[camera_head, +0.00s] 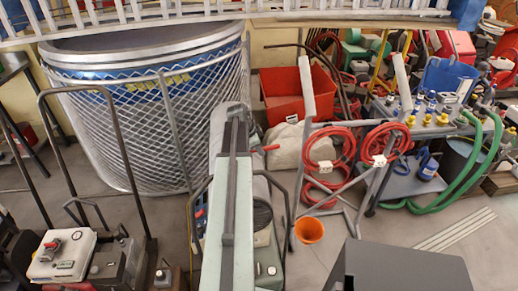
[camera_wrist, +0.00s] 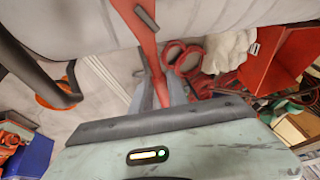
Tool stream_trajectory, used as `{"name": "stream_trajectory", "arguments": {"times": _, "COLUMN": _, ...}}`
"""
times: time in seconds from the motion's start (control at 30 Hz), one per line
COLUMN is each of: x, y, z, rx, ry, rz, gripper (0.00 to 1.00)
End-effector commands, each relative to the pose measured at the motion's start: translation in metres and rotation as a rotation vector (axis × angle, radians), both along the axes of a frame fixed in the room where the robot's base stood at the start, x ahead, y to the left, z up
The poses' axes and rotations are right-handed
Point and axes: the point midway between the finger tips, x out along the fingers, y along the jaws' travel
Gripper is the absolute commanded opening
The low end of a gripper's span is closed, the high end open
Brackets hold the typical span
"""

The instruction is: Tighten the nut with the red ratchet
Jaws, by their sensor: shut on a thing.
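In the wrist view the red ratchet (camera_wrist: 146,45) runs from the top edge down to my gripper (camera_wrist: 161,93). My gripper is shut on its lower part, between two grey fingers. A dark inset shows on the ratchet's upper part, in front of a large pale rounded surface. I cannot make out the nut in either view. In the head view my arm rises through the middle and hides my gripper. A small red piece (camera_head: 271,147) shows just right of the arm; it may be the ratchet's end.
A mesh-sided round tank (camera_head: 150,120) stands left of my arm. Right are a red bin (camera_head: 297,92), a whitish sack (camera_head: 302,146), coiled red hoses (camera_head: 330,150) and an orange bucket (camera_head: 309,230). Green hoses (camera_head: 480,165) lie farther right.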

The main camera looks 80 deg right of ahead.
Motion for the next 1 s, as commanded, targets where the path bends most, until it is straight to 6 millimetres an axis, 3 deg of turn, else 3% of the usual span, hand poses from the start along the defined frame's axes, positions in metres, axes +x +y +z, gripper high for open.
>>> {"name": "stream_trajectory", "arguments": {"times": 1.0, "x": 0.0, "y": 0.0, "z": -0.009, "rx": 0.0, "ry": 0.0, "rz": 0.0, "gripper": 0.0}}
